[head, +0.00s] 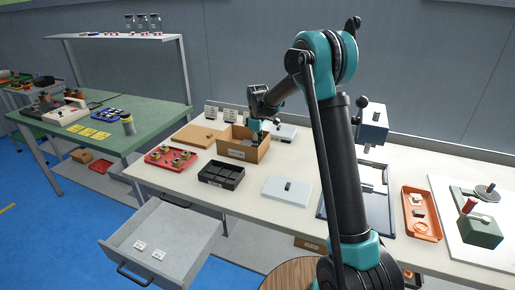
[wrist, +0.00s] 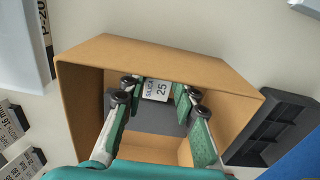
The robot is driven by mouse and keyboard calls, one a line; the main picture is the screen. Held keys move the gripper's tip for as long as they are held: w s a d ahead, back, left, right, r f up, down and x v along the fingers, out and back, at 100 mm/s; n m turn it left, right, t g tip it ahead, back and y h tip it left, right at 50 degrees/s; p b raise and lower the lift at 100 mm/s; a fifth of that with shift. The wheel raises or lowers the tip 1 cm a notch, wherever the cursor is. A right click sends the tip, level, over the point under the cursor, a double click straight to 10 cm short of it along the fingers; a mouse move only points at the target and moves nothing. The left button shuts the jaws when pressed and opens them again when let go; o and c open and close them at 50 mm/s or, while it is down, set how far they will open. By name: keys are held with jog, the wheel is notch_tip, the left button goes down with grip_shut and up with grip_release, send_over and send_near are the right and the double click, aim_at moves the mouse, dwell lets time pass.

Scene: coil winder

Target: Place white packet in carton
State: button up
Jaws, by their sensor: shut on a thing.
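The brown open carton (head: 236,152) stands on the white bench, and it fills most of the wrist view (wrist: 80,110). My gripper (wrist: 160,90) points down into the carton's opening, its fingers inside the walls. It is shut on the white packet (wrist: 156,90), which bears "25" in dark print. A dark grey flat thing (wrist: 165,118) shows in the carton beyond the packet; I cannot tell whether the packet touches it. In the head view my gripper (head: 256,137) is at the carton's opening, and the packet cannot be made out there.
A black divided tray (head: 221,175) stands in front of the carton, and a red tray (head: 171,158) lies to its left. An open grey drawer (head: 165,238) with two small white packets (head: 149,250) juts out below.

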jog(key=o, duration=0.7)
jog(key=shift+f, duration=0.1)
jog(key=shift+o, duration=0.2)
notch_tip(320, 180, up, 12)
dwell(0.4)
